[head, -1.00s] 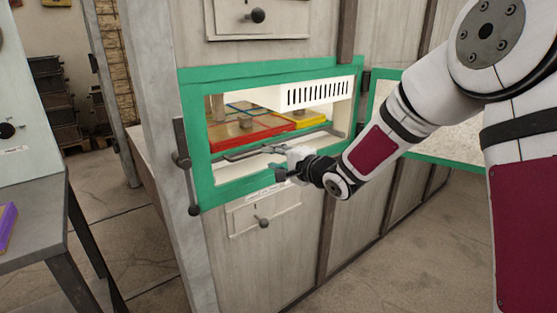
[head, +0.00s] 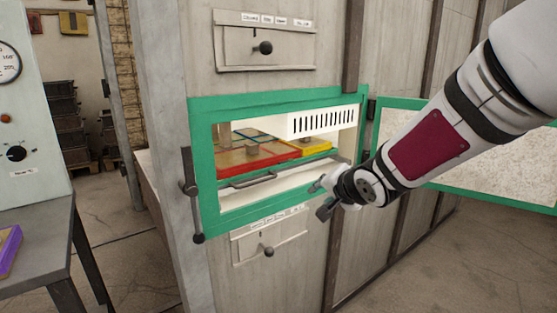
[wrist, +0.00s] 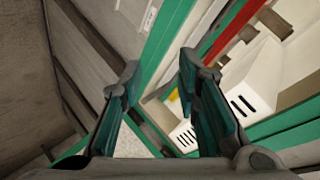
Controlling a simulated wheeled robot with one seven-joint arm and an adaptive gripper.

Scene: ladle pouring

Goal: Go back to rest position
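My gripper (head: 324,198) is in front of the right part of the green-framed opening in the wall cabinet. In the wrist view my gripper (wrist: 158,72) is open, its two dark fingers apart with nothing between them. The green frame (head: 204,165) surrounds a lit compartment. Inside it lie a red tray (head: 262,158) and a yellow piece (head: 316,149), above a drawer-like shelf with a handle (head: 253,181). The arm hides the lower right corner of the frame.
The green-edged door (head: 480,180) stands open to the right, behind my arm. A grey table (head: 40,235) with a purple-edged item (head: 9,250) is at the left. Small drawers (head: 264,44) lie above and below the opening. The floor in front is clear.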

